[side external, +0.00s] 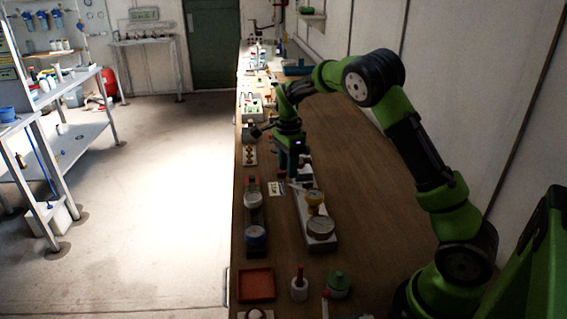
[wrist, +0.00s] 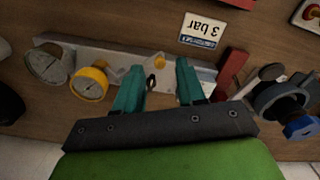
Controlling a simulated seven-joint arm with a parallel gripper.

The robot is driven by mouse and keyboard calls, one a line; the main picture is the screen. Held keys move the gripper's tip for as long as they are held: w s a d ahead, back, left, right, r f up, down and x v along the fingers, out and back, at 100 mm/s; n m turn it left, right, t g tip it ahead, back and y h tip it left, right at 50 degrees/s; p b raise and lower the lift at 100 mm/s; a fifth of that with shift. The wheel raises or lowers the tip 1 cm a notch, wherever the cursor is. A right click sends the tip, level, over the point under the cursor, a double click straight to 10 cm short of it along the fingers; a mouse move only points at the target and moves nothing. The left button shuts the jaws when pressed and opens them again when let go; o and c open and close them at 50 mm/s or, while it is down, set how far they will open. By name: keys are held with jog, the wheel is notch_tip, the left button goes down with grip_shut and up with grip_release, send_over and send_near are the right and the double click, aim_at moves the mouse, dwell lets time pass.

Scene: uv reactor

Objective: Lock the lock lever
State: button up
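My gripper (wrist: 160,67) is open in the wrist view, its two teal fingers apart above a light metal rail (wrist: 115,53). A red block (wrist: 235,64) is at the rail's right end. I cannot tell for certain which part is the lock lever. A yellow-rimmed gauge (wrist: 89,84) and a grey round gauge (wrist: 48,65) are left of the fingers. In the side external view my gripper (side external: 292,178) points down over the bench, its fingertips hard to make out.
A "3 bar" card (wrist: 201,30) lies beside the rail. A dark valve with a blue knob (wrist: 301,127) is at the right. In the side view, a red tray (side external: 256,284) stands near the front, and the bench's right side (side external: 370,230) is mostly clear.

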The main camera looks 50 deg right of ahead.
aim_at(297, 187)
jog(key=shift+f, duration=1.35)
jog(key=shift+c, duration=0.4)
grip_shut()
